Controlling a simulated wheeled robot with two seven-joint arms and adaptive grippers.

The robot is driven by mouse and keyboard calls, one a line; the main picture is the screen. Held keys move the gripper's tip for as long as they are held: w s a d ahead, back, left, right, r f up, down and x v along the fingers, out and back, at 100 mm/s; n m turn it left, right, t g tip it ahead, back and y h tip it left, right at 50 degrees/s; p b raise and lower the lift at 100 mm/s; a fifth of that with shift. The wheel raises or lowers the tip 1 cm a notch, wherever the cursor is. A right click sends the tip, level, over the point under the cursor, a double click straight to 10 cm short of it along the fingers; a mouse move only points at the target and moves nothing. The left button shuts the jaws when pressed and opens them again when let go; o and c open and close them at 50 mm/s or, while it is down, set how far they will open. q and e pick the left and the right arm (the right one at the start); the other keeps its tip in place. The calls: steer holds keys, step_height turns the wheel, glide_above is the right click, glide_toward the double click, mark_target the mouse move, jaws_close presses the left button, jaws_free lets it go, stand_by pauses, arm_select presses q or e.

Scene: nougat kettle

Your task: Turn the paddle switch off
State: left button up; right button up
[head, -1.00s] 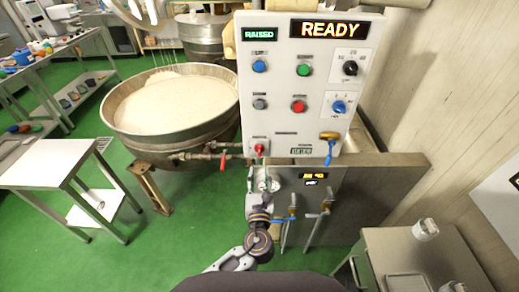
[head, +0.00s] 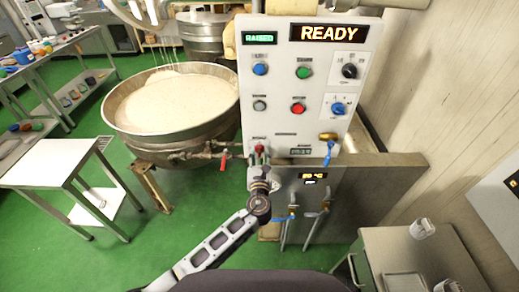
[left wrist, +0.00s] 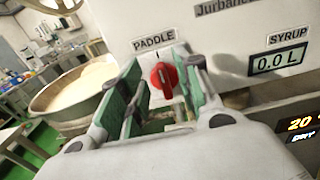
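The paddle switch is a red knob (left wrist: 165,79) under a "PADDLE" label in the left wrist view, its grip bar close to upright. In the head view the red knob (head: 259,149) is at the lower left of the white control panel (head: 283,120). My left gripper (head: 259,164) is just below and in front of it. In the left wrist view the green-padded fingers of my left gripper (left wrist: 164,92) stand apart, with the knob showing between their tips. I cannot tell whether either finger touches it. My right gripper is not in view.
A large kettle (head: 122,125) of pale mass stands left of the panel. A red-handled valve (head: 223,160) sits close left of the switch, and a blue-handled tap (head: 328,152) hangs to the right. A steel table (head: 55,167) stands at left; green floor lies between.

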mark_target(259, 149)
arm_select(q)
steer(key=shift+w, duration=1.5)
jaws_close()
